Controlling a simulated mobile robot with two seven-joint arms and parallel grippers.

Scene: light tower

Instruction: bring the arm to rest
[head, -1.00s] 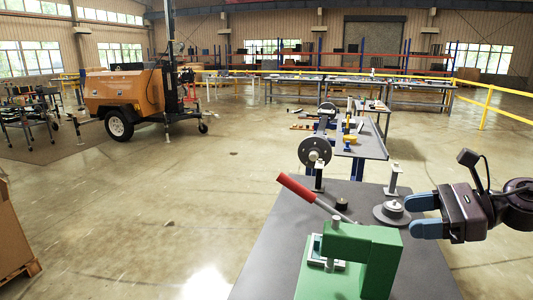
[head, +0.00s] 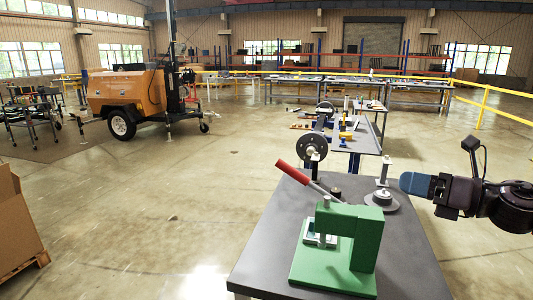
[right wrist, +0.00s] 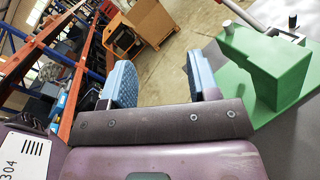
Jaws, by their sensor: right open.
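My right gripper (head: 412,184) is at the right of the head view, beside the right edge of the grey table. In the right wrist view its two blue fingers (right wrist: 160,82) stand apart with nothing between them. The green press (head: 340,240) with a red-handled lever (head: 293,172) stands on the table, left of and nearer than the gripper. The press also shows at the right of the right wrist view (right wrist: 265,68). A round metal disc piece (head: 381,201) lies on the table just left of the fingertips, apart from them. My left gripper is not in view.
The grey table (head: 262,247) fills the lower middle. A second table (head: 366,142) with a wheel-like disc (head: 315,145) and small parts lies beyond. An orange light tower trailer (head: 125,92) stands back left. A cardboard box (head: 18,228) is at the left edge. Open floor lies left of the table.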

